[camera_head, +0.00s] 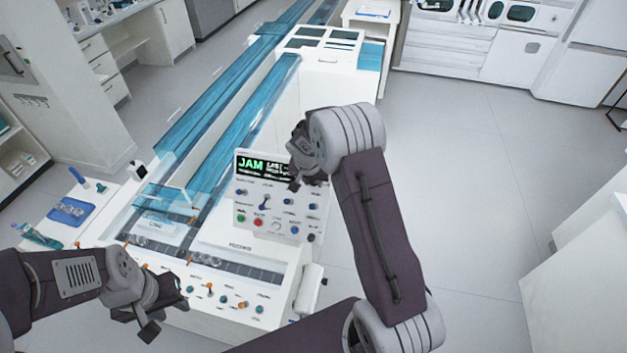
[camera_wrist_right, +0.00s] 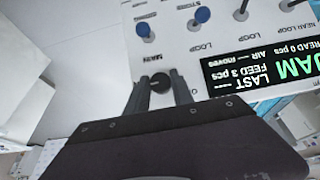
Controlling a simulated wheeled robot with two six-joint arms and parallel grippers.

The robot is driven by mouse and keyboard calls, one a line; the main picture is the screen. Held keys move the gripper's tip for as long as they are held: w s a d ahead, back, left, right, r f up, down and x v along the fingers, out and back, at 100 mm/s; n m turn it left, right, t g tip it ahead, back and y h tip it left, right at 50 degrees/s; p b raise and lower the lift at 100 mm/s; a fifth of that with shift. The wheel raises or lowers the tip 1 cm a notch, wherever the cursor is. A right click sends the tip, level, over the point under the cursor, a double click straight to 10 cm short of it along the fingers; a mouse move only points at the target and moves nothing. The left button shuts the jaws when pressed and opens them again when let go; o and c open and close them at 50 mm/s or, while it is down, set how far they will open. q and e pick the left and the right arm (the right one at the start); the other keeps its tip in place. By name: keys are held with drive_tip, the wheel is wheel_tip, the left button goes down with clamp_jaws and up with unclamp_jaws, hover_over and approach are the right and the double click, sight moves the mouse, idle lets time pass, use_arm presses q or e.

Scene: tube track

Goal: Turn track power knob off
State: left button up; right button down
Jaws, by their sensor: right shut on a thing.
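The white control panel (camera_head: 272,215) stands upright at the near end of the track, with a lit display (camera_head: 262,167) reading "JAM" in green. A black knob (camera_wrist_right: 160,82) sits on the panel beside the display, under a small label that appears to read "MAIN". My right gripper (camera_head: 294,184) is at the panel's upper right and hides the knob in the head view. In the right wrist view its fingers (camera_wrist_right: 160,95) are shut on the black knob. Its turn position is not clear. My left gripper (camera_head: 168,318) is open and empty over the near left edge of the bench.
Several blue knobs (camera_wrist_right: 202,14) and labels share the panel. Lower buttons include a green one (camera_head: 241,218) and a red one (camera_head: 258,222). Blue clear-covered tracks (camera_head: 222,105) run to the back. A blue tray (camera_head: 72,211) lies at left. Floor (camera_head: 460,180) at right is clear.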

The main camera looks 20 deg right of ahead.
drive_tip(key=shift+w+a+f+n+g+h+b, duration=0.1)
drive_tip(key=shift+f+n+g+h+b, duration=0.1)
drive_tip(key=shift+n+h+b, duration=0.35)
drive_tip(key=shift+w+a+f+n+g+h+b, duration=0.1)
drive_tip(key=shift+n+g+h+b, duration=0.2)
drive_tip(key=shift+b, duration=0.55)
drive_tip(key=n+h+b, duration=0.2)
drive_tip(key=n, duration=0.1)
drive_tip(key=shift+a+g+b, duration=0.1)
drive_tip(key=shift+g+b, duration=0.25)
drive_tip(key=shift+g, duration=0.05)
drive_tip(key=n+h+b, duration=0.3)
drive_tip(key=n, duration=0.1)
drive_tip(key=shift+a+f+h, duration=0.1)
drive_tip(key=shift+h, duration=0.15)
drive_tip(key=n+h+b, duration=0.2)
drive_tip(key=n, duration=0.1)
drive_tip(key=shift+a, duration=0.1)
drive_tip(key=shift+s+n+t+h+b, duration=0.1)
drive_tip(key=shift+n+t+h+b, duration=0.3)
drive_tip(key=shift+n+h+b, duration=0.35)
drive_tip(key=shift+n, duration=0.3)
drive_tip(key=c, duration=1.2)
unclamp_jaws()
drive_tip(key=shift+o, duration=0.5)
